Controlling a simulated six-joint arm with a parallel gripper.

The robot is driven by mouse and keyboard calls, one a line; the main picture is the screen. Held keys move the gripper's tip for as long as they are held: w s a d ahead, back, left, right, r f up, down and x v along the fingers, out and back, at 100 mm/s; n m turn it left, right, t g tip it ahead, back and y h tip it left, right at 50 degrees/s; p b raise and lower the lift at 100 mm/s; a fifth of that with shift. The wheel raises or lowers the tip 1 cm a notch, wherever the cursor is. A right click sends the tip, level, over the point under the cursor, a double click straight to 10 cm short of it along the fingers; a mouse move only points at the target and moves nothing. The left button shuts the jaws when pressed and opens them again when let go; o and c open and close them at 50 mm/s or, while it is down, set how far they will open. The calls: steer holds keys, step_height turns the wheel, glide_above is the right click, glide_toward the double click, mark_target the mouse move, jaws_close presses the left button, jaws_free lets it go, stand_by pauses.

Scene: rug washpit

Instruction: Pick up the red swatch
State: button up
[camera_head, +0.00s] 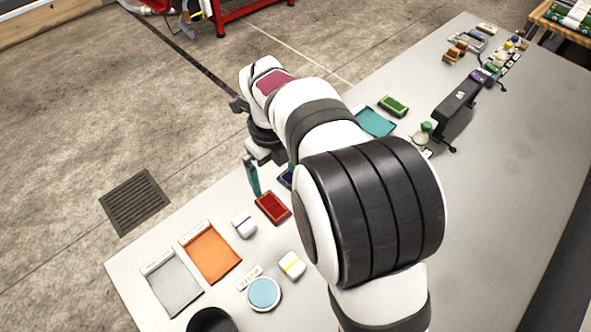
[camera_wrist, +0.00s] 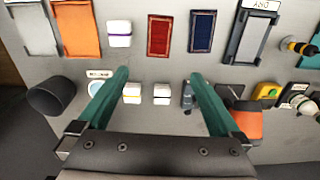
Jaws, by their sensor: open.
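The red swatch (camera_head: 272,208) is a small flat rectangle with a darker rim, lying on the grey table near its front-left edge. It also shows in the wrist view (camera_wrist: 159,36) at the top middle, whole and unobstructed. My gripper (camera_wrist: 159,76) has two teal fingers spread wide with nothing between them at the tips. In the wrist view the swatch lies beyond the fingertips, within the span between them. In the head view one teal finger hangs just behind and left of the swatch; the other is mostly hidden by my arm.
A dark blue swatch (camera_wrist: 202,31) lies close right of the red one. A white block with a purple band (camera_wrist: 119,33) is close left. Orange (camera_head: 210,252) and grey (camera_head: 172,282) panels lie farther left. A dark cup (camera_wrist: 50,95) and a blue disc (camera_head: 264,292) are nearby.

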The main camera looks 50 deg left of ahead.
mark_target(277, 211)
step_height(277, 211, down, 15)
steer(key=shift+s+r, duration=0.15)
steer(key=c, duration=1.4)
